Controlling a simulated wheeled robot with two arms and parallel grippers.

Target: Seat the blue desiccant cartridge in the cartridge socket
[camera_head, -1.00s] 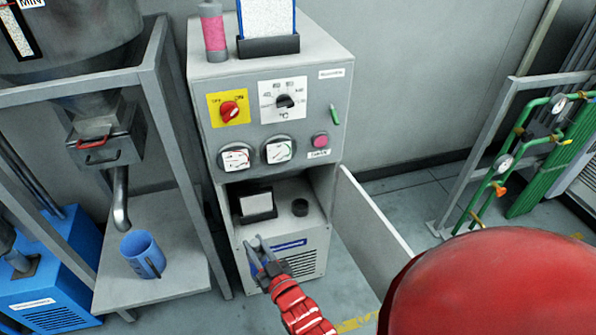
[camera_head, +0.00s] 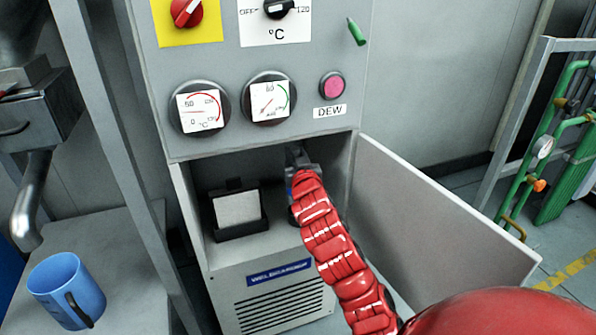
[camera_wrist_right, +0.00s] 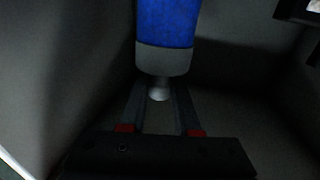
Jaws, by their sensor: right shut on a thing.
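The blue desiccant cartridge (camera_wrist_right: 167,22) fills the upper middle of the right wrist view, with a grey end cap and a small pale knob. My right gripper (camera_wrist_right: 160,105) is shut on that knob. In the head view my right gripper (camera_head: 300,162) is inside the open cabinet bay, and only a sliver of the blue cartridge (camera_head: 289,186) shows beside it. The dark round cartridge socket (camera_head: 293,217) on the bay floor is mostly hidden behind my red right arm. I cannot tell whether the cartridge touches it. My left gripper is not in view.
A black holder with a pale card (camera_head: 238,210) stands on the bay floor, left of my gripper. The cabinet front with gauges (camera_head: 268,98) overhangs the bay. An open door panel (camera_head: 440,215) extends at right. A blue mug (camera_head: 66,290) stands on the left shelf.

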